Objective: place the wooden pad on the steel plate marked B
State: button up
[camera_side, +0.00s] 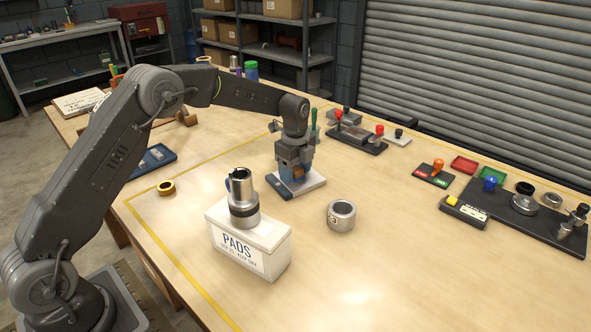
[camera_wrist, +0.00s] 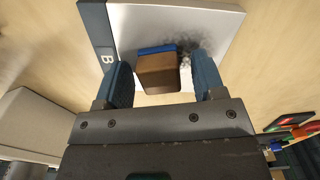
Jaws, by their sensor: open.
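The steel plate marked B (camera_wrist: 215,28) lies flat on the table, light grey with a dark band bearing the B along one side. It also shows in the side view (camera_side: 313,184). The wooden pad (camera_wrist: 158,72) is a brown block with a blue strip along its far edge. It is over the plate, between my fingers, and appears to rest on it; contact underneath is hidden. My gripper (camera_wrist: 162,80) is open, with a gap between each blue finger and the pad. In the side view my gripper (camera_side: 296,172) is low over the plate and largely hides the pad.
A white box labelled PADS (camera_side: 243,250) with a metal cylinder (camera_side: 242,198) on top stands front left of the plate. A metal ring (camera_side: 341,216) stands right of the box. Fixtures with red knobs (camera_side: 357,136) are behind. The front right tabletop is clear.

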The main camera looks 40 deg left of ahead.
aim_at(296, 168)
notch_tip(296, 168, up, 12)
jog(key=s+d+r+n+t, duration=0.1)
jog(key=s+d+r+n, duration=0.1)
jog(key=s+r+n, duration=0.35)
jog(key=s+d+r+n+t, duration=0.1)
jog(key=s+r+n+t, duration=0.3)
jog(key=s, duration=0.8)
jog(key=s+d+f+n, duration=0.1)
jog(key=s+n, duration=0.3)
jog(key=s, duration=0.5)
jog(key=s+d+f+n, duration=0.1)
jog(key=s+f+n, duration=0.2)
jog(key=s, duration=0.5)
jog(key=shift+s+f+n+t, duration=0.25)
jog(key=shift+s+n+t, duration=0.1)
jog(key=shift+n, duration=0.4)
